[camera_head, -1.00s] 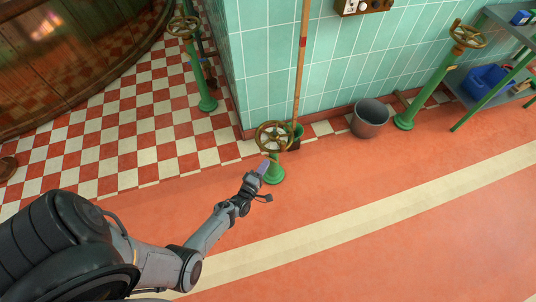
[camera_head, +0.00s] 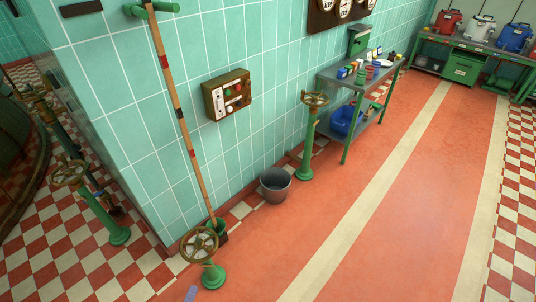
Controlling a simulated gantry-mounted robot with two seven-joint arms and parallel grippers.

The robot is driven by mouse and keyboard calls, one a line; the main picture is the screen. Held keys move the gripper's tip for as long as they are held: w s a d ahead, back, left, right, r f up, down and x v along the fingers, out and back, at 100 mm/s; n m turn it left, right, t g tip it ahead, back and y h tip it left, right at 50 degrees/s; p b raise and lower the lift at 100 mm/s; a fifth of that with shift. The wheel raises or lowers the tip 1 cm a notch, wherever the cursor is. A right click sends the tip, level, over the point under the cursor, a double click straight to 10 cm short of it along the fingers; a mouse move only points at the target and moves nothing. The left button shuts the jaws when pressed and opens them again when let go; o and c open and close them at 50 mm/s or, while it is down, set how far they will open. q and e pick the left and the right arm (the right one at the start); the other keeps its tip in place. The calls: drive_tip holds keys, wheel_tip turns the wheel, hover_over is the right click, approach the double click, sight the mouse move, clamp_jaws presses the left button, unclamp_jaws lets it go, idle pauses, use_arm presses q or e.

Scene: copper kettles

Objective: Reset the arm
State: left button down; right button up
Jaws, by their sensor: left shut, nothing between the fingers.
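Only the purple-grey tip of my left gripper (camera_head: 190,294) shows, at the bottom edge of the head view. It is shut and empty. The rest of the left arm is out of the frame. The tip is just below and left of the green base of a valve stand with a brass handwheel (camera_head: 199,245); I cannot tell whether they touch. My right gripper is not in view.
A long wooden pole (camera_head: 175,105) leans against the teal tiled wall (camera_head: 128,122). A grey bucket (camera_head: 275,186) and another green valve stand (camera_head: 308,145) stand along the wall, before a metal shelf table (camera_head: 347,88). The orange floor (camera_head: 400,190) at right is clear.

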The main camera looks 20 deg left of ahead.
use_arm(q)
drive_tip(key=d+r+m+g+h+p, duration=0.25)
drive_tip(key=d+r+m, duration=0.3)
drive_tip(key=r, duration=0.35)
drive_tip(key=d+r+m+g+h+p, duration=0.1)
drive_tip(key=d+r+m+g+p, duration=0.2)
drive_tip(key=d+r+m, duration=0.45)
drive_tip(key=s+r+m+g+y, duration=0.2)
drive_tip(key=s+r+m+g, duration=0.3)
drive_tip(key=s+r+g, duration=0.5)
wheel_tip(320, 180, up, 37)
drive_tip(key=s+t+p, duration=0.1)
drive_tip(key=t+p, duration=0.1)
drive_tip(key=p, duration=3.6)
drive_tip(key=shift+f, duration=0.2)
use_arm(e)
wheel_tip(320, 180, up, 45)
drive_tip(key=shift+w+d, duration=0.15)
